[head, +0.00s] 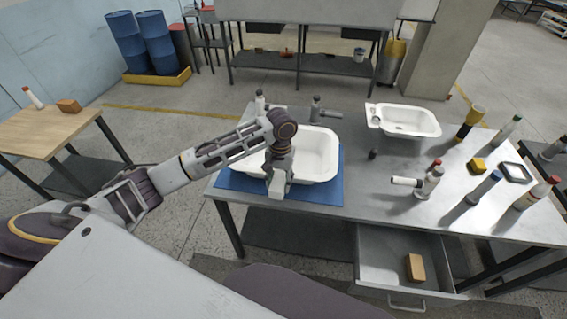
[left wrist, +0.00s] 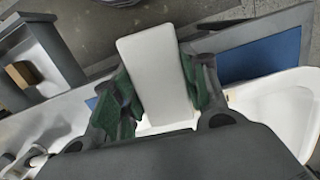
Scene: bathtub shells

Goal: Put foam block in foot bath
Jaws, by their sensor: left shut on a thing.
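A pale grey-white foam block (head: 277,188) is held in my left gripper (head: 279,171). In the left wrist view the block (left wrist: 156,72) sits between the two green-padded fingers (left wrist: 163,95). In the head view it shows in front of the near rim of the larger white tub (head: 318,156), which rests on a blue mat (head: 325,192). Its height above the rim is hard to tell. A smaller white basin (head: 410,123) stands at the back right of the bench; I cannot tell from looks which tub is the foot bath. My right gripper is out of view.
The grey bench (head: 350,215) holds bottles, a white-and-red fitting (head: 430,180), a yellow block (head: 478,166) and a dark frame (head: 514,173) on the right. An open drawer (head: 395,262) with an orange-brown block (head: 415,267) juts out in front. A wooden table (head: 45,133) stands left.

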